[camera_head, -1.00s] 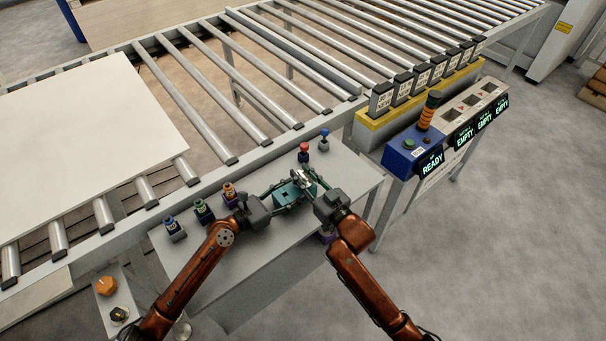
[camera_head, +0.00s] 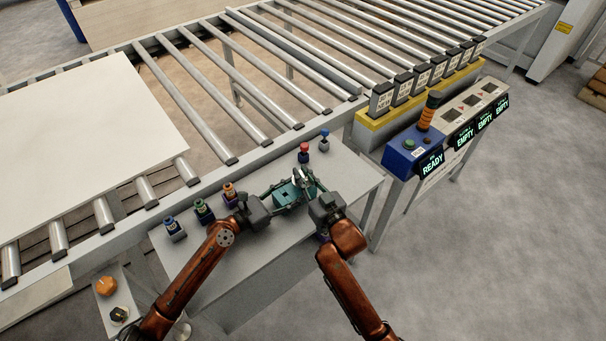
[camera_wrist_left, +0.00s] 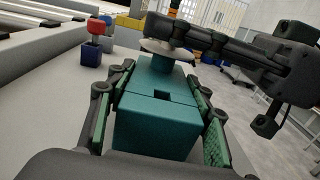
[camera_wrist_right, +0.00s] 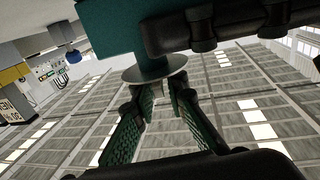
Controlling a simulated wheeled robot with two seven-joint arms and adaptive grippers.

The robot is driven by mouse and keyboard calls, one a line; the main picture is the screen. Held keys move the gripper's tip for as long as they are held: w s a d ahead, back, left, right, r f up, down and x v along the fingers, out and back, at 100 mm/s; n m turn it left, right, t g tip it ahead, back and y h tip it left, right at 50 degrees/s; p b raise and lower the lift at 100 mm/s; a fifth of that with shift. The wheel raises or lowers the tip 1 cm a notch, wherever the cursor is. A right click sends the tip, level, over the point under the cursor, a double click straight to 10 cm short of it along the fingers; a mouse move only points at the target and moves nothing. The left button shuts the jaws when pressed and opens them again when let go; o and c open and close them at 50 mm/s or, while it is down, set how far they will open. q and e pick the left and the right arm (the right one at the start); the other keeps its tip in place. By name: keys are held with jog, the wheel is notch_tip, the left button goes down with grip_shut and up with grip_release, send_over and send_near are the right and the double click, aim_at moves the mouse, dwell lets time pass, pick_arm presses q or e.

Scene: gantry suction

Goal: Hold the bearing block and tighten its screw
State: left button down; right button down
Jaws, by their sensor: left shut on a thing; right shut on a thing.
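The teal bearing block (camera_head: 286,193) is over the grey workbench, between the fingers of my left gripper (camera_head: 285,197). In the left wrist view the block (camera_wrist_left: 155,125) shows a square pocket in its top, with green finger pads on both sides. A screw with a round grey flange (camera_wrist_left: 167,47) stands at its far end. My right gripper (camera_head: 308,184) is shut on the screw's outer end, beside the block. In the right wrist view the flange (camera_wrist_right: 155,75) lies between the block (camera_wrist_right: 110,22) and my right fingers. The screw's thread is hidden.
Blue, green and orange-topped pieces (camera_head: 202,210) stand left on the bench (camera_head: 245,265); red and blue-topped ones (camera_head: 304,152) stand behind. The roller conveyor (camera_head: 205,105) runs behind, with a white panel (camera_head: 80,150). A control box (camera_head: 405,155) stands right.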

jog(key=shift+m+t+h, duration=0.4)
jog(key=shift+m+h, duration=0.5)
jog(key=shift+h, duration=0.4)
jog(key=c, duration=2.1)
grip_release()
jog(key=shift+s+d, duration=0.2)
jog(key=shift+s, duration=0.35)
jog(key=v, duration=1.1)
jog(key=shift+f, duration=0.1)
